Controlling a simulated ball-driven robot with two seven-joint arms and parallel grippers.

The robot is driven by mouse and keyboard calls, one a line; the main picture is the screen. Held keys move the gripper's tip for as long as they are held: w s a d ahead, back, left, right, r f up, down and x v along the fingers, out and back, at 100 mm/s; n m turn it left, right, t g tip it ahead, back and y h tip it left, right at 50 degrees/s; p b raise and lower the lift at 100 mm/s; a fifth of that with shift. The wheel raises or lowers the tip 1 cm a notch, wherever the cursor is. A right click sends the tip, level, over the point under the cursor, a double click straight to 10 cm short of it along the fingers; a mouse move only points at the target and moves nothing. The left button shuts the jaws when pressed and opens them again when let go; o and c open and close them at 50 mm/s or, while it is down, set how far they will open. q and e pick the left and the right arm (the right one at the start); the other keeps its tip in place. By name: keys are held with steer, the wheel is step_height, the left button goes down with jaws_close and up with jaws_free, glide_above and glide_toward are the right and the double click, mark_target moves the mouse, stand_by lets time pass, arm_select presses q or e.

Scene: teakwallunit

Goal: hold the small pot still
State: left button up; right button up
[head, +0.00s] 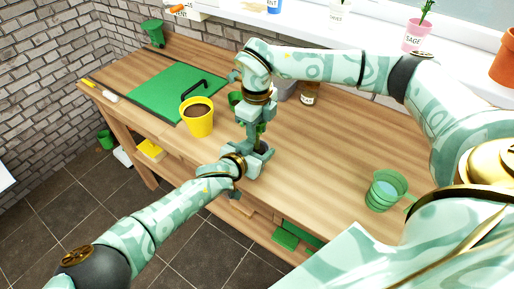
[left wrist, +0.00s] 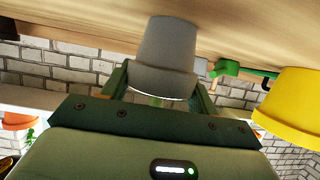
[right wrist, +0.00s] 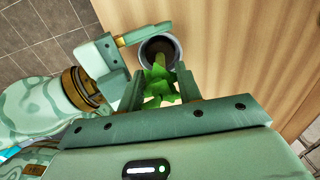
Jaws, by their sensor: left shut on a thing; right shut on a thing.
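The small grey pot (left wrist: 165,58) is between the fingers of my left gripper (left wrist: 160,92), which is shut on it. In the right wrist view the pot's round rim and dark inside (right wrist: 160,48) show, with a left finger beside it. In the head view the pot (head: 261,147) is mostly hidden by both grippers. My right gripper (right wrist: 160,88) is shut on a green leafy seedling (right wrist: 159,82). The seedling's stem reaches into the pot's mouth. Whether its root touches the bottom I cannot tell. In the head view my right gripper (head: 258,128) is just above the left one (head: 262,152).
A yellow pot (head: 198,122) with dark soil stands left of the grippers, near a green mat (head: 150,92) and a black-handled tool (head: 193,84). A green watering cup (head: 382,195) stands right. The wooden bench between is clear.

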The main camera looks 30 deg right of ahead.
steer(key=shift+r, duration=3.15)
step_height(320, 180, up, 7)
arm_select(q)
steer(key=o, duration=0.5)
steer(key=shift+r, duration=0.75)
